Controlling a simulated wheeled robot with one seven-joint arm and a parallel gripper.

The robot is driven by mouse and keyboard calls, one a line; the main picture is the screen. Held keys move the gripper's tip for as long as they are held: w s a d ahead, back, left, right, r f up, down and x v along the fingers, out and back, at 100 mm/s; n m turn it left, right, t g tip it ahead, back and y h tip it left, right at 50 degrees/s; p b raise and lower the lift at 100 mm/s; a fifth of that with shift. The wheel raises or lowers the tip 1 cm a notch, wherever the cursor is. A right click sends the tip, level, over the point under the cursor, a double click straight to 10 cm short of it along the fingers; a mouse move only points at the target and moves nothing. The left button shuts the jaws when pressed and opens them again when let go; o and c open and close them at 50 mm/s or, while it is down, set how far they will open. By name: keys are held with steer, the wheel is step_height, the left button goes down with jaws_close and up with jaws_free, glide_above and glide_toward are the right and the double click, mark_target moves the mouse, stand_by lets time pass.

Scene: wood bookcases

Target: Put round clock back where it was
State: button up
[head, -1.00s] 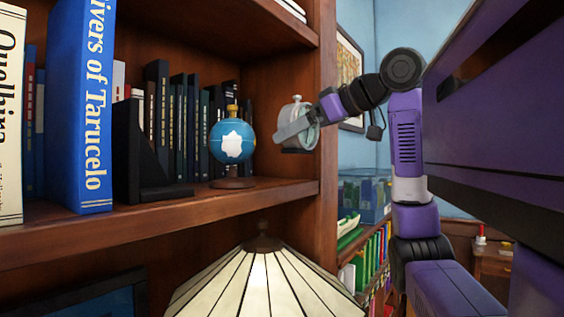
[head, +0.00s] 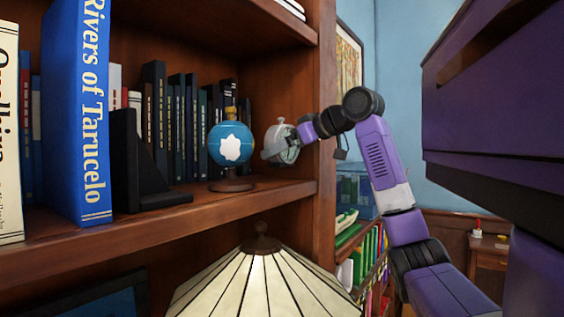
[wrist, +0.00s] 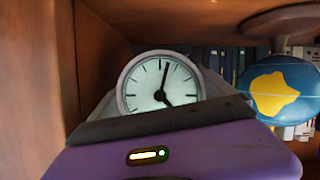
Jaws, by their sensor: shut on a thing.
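The round clock (head: 286,146) has a pale face, dark hands and a grey rim; it also shows in the wrist view (wrist: 158,84). My gripper (head: 277,143) is shut on it and holds it at the right end of the bookcase shelf (head: 180,212), right of the blue globe. In the head view the clock appears above the shelf board. In the wrist view my gripper's body hides its lower part.
The blue globe (head: 231,146) on a brown base stands close left of the clock; it also shows in the wrist view (wrist: 285,88). Dark books (head: 180,125) line the shelf behind. The bookcase side panel (head: 327,90) is close on the right. A lampshade (head: 262,285) is below.

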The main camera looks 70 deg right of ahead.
mark_target(282, 161)
step_height(282, 161, down, 3)
steer(key=shift+f, duration=0.1)
steer(key=shift+w+d+f+p, duration=0.1)
steer(key=shift+d+f+p, duration=0.05)
steer(key=shift+f+p, duration=0.15)
steer(key=shift+f, duration=0.1)
steer(key=o, duration=1.7)
steer(key=b+v, duration=0.1)
steer(key=v, duration=1.1)
steer(key=shift+b, duration=0.3)
